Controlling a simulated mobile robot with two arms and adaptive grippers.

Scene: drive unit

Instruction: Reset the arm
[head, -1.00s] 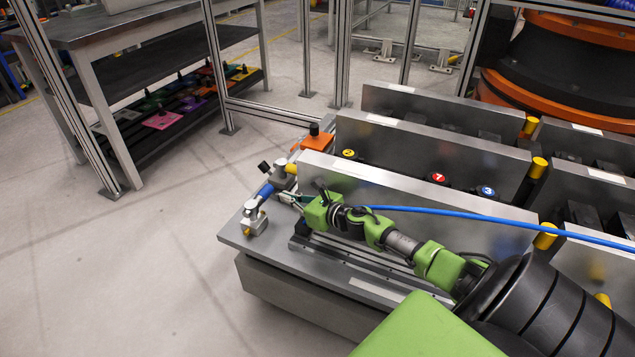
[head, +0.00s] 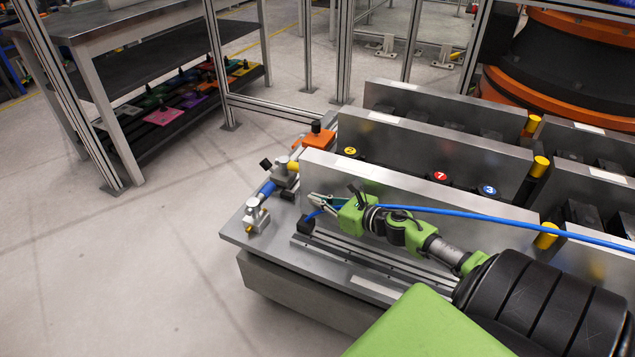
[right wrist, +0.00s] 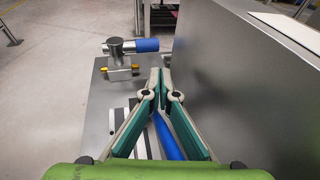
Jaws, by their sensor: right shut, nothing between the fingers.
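My right gripper (head: 314,205) reaches in from the lower right over the left end of the metal fixture plate (head: 236,232). Its fingers are shut with nothing between them; in the right wrist view the fingertips (right wrist: 160,80) meet in a point. A blue cable (head: 480,214) runs along my right arm, and a blue length shows below the fingers in the right wrist view (right wrist: 168,137). The gripper is in front of the nearest upright metal plate (head: 440,203). My left gripper is not in view.
A small metal clamp piece with a blue cylinder (head: 256,216) stands at the plate's left end, apart from the fingers; it also shows in the right wrist view (right wrist: 117,62). An orange block (head: 318,140) sits behind it. Several upright plates stand right. Open floor (head: 130,270) lies left.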

